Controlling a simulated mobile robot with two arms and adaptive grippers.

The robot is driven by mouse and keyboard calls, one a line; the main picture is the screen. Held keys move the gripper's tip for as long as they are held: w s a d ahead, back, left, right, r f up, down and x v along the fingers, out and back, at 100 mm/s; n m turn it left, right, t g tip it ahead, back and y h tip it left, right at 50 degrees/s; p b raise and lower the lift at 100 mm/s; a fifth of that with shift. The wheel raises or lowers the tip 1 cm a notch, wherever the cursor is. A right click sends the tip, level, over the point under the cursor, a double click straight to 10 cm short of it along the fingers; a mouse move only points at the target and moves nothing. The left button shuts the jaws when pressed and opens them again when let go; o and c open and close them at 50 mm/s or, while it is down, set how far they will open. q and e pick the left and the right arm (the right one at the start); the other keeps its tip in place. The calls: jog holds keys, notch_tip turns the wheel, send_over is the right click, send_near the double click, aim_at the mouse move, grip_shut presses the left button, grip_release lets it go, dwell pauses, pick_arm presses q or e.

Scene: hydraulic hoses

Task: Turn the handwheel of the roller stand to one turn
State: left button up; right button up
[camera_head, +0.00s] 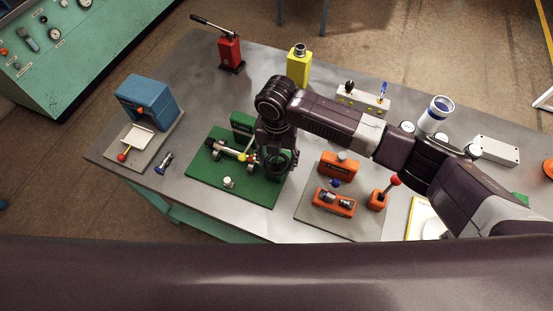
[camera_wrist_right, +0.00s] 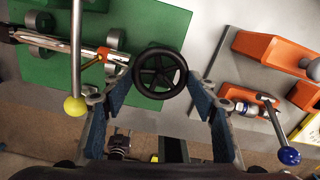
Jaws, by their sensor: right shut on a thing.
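The roller stand is a green plate (camera_head: 205,178) with green brackets, a metal rod across it and a yellow ball knob (camera_wrist_right: 75,105) on a lever. Its black spoked handwheel (camera_wrist_right: 160,73) sits at the right end of the stand. In the head view my right gripper (camera_head: 279,160) is over that end and partly hides the wheel. In the wrist view the two blue-padded fingers stand on either side of the rim, and the gripper is shut on the handwheel. My left gripper is not in view.
An orange fixture with a red-knobbed lever (camera_head: 395,181) stands on a grey plate to the right. A blue press (camera_head: 148,97) is at the left; a red pump (camera_head: 229,55) and a yellow jack (camera_head: 298,68) stand behind. A small fitting (camera_head: 164,162) lies left of the green plate.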

jog(key=n+b, duration=0.1)
jog(key=n, duration=0.5)
jog(key=shift+w+n+b, duration=0.1)
jog(key=shift+n+b, duration=0.2)
jog(key=shift+b, duration=0.1)
jog(key=n+b, duration=0.2)
jog(key=n, duration=0.2)
jog(key=shift+d+f+n, duration=0.1)
jog(key=shift+d+n, duration=0.05)
jog(key=shift+n, duration=0.15)
jog(key=shift+n+b, duration=0.35)
jog(key=shift+n, duration=0.05)
jog(key=n+b, duration=0.3)
jog(key=b, duration=0.5)
jog(key=shift+w+f+n, duration=0.1)
jog(key=shift+n, duration=0.2)
jog(key=shift+b, duration=0.85)
jog(key=shift+r, duration=0.25)
jog(key=o, duration=1.2)
jog(key=shift+c, duration=0.2)
